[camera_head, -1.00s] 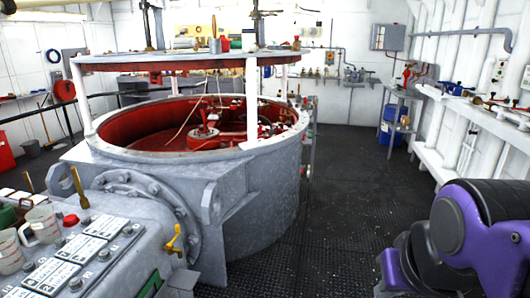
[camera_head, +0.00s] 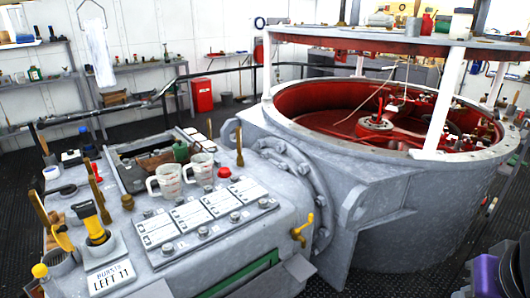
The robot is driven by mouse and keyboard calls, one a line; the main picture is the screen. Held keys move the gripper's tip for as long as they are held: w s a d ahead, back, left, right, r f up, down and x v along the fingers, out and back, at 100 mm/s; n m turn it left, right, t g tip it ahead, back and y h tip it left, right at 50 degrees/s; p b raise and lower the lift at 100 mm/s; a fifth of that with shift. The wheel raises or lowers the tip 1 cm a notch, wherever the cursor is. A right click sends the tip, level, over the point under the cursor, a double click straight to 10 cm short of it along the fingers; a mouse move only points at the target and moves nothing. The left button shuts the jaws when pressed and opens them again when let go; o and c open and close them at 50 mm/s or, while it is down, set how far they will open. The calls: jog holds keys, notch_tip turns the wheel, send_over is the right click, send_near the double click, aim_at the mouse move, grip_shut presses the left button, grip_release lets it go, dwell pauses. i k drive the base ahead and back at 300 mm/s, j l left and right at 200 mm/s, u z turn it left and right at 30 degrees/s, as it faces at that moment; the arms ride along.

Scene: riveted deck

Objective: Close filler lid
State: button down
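No part is clearly marked as the filler lid, and I cannot tell for sure which it is. At the left end of the grey machine housing (camera_head: 215,255), a short round grey neck (camera_head: 62,262) stands with a yellow tilted piece (camera_head: 62,238) at its rim. Beside it is a yellow-topped upright fitting (camera_head: 94,224) behind a label plate (camera_head: 110,278) reading "LEFT 11". An open rectangular recess (camera_head: 128,178) lies farther back on the housing. Part of my purple and black arm shows at the lower right; my gripper is not in view.
A large grey drum (camera_head: 415,215) with a red interior fills the right.

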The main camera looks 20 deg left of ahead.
aim_at(59, 234)
jog(key=u, duration=2.5)
